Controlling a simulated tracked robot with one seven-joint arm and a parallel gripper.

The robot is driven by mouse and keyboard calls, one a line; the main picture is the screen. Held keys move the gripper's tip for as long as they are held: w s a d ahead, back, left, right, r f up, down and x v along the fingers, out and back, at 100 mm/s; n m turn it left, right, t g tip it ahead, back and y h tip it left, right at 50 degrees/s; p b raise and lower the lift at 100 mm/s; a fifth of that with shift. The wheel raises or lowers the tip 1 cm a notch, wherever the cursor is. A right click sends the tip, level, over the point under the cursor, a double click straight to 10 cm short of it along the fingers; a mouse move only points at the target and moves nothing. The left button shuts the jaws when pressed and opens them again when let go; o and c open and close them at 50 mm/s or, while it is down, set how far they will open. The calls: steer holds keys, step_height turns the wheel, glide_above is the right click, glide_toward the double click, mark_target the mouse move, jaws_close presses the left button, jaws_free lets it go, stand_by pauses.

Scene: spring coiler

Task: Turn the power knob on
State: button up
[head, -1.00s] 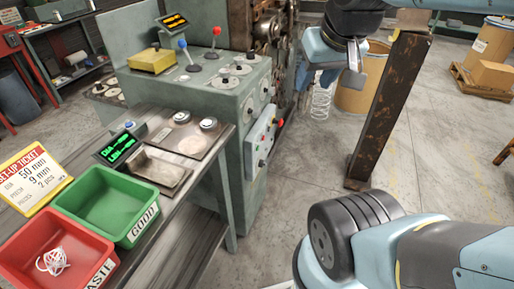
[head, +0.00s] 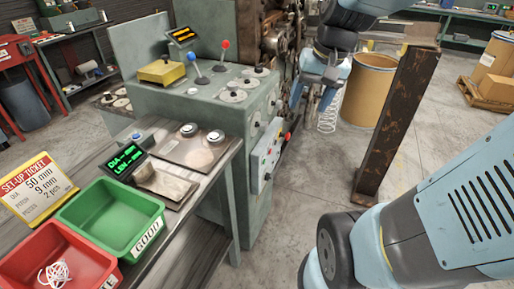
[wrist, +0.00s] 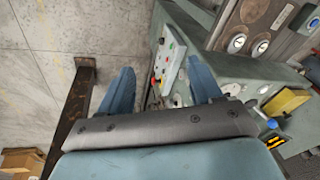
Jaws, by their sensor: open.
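A pale control panel (head: 265,157) is on the side of the green machine (head: 222,112). It has several small buttons and knobs, including a red one (head: 288,136) at its far end. I cannot tell which is the power knob. My gripper (head: 312,98) is in the air to the right of the machine, pointing down, beyond the panel's far end. In the wrist view its two blue fingers (wrist: 160,65) are apart and empty. The panel (wrist: 168,62) shows between them, farther off, with red and green controls. No contact is visible.
A rusty post (head: 397,122) stands right of my gripper, with a brown drum (head: 369,90) behind. A bench with green (head: 110,215) and red (head: 55,255) bins is at left. Floor is open between bench and post.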

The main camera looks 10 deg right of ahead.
mark_target(269, 177)
steer(key=w+d+f+m+g+y, duration=0.1)
steer(key=w+d+f+m+y, duration=0.15)
steer(key=w+f, duration=0.35)
steer(key=w+d+f+m+g+y, duration=0.1)
steer(key=w+f+m+y, duration=0.25)
steer(key=f, duration=0.55)
steer(key=w+d+f+m+g+y, duration=0.1)
steer(key=w+d+f+m+y, duration=0.2)
steer(key=f, duration=0.4)
steer(key=w+d+f+m+t+y, duration=0.15)
steer(key=f+m+t, duration=0.5)
steer(key=f, duration=0.75)
steer(key=w+d+f+m+t+y, duration=0.1)
steer(key=d+f+m+t+y, duration=0.25)
steer(key=f+m, duration=0.8)
steer(key=w+a+f+n, duration=0.2)
steer(key=w+a, duration=0.5)
steer(key=a, duration=0.4)
steer(key=shift+a+f+n, duration=0.2)
steer(key=shift+f+n, duration=0.1)
steer(key=shift+n, duration=0.2)
steer(key=shift+w, duration=0.1)
